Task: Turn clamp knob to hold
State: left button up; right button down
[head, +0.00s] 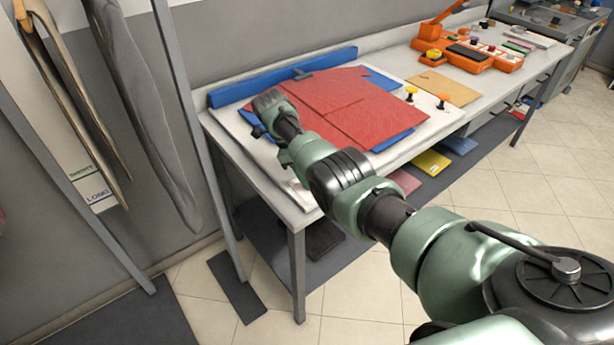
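A red garment-shaped piece (340,103) lies over a blue sheet (392,141) on a white board on the workbench. I cannot tell which part is the clamp knob. My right arm reaches in from the lower right, and its dark end (268,103) is over the board's left side. Its fingers cannot be made out. My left gripper is out of view.
An orange device (478,56) with several knobs stands farther right on the bench (225,146), near a tan sheet (446,88). Hanging garments (145,95) and grey upright posts are at the left. Coloured folded pieces lie on the lower shelf. Tiled floor is open at right.

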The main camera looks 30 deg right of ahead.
aim_at(298, 184)
jog(key=shift+s, duration=0.1)
jog(key=c, duration=0.9)
grip_release()
jog(key=shift+d, duration=0.1)
jog(key=b+v, duration=0.2)
jog(key=v, duration=0.5)
jog(key=shift+r, duration=0.35)
jog(key=shift+f, duration=0.1)
